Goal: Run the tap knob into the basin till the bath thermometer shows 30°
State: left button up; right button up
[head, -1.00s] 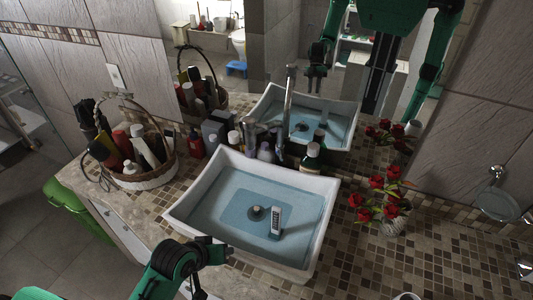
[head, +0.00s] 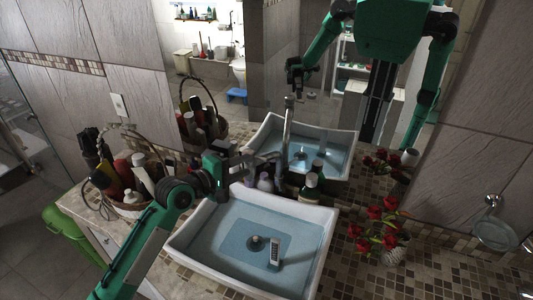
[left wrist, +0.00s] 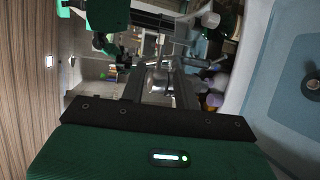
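The white basin (head: 185,258) holds bluish water. The bath thermometer (head: 275,252), a small white upright piece with a dark face, is in the water beside the drain; its reading is too small to tell. The tall metal tap (head: 287,135) stands behind the basin. My left gripper (head: 228,170) is over the basin's back left corner, by the tap's left side. In the left wrist view its fingers (left wrist: 168,88) are apart, with the shiny tap knob (left wrist: 160,80) showing between or just beyond them; I cannot tell if they touch it. My right gripper is not directly in view.
Several bottles (head: 312,185) stand behind the basin. A basket of toiletries (head: 130,208) is at the left, near my left arm. Red flowers (head: 385,215) are at the right. The mirror behind reflects the basin and my arms.

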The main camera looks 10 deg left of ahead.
aim_at(261, 159)
pick_arm(q)
jog(key=p+x, duration=0.3)
jog(key=x, duration=0.5)
jog(key=shift+w+d, duration=0.2)
jog(key=shift+w, duration=0.15)
jog(key=shift+w+d+f, duration=0.25)
jog(key=shift+w+d, duration=0.05)
jog(key=shift+w, duration=0.1)
grip_shut()
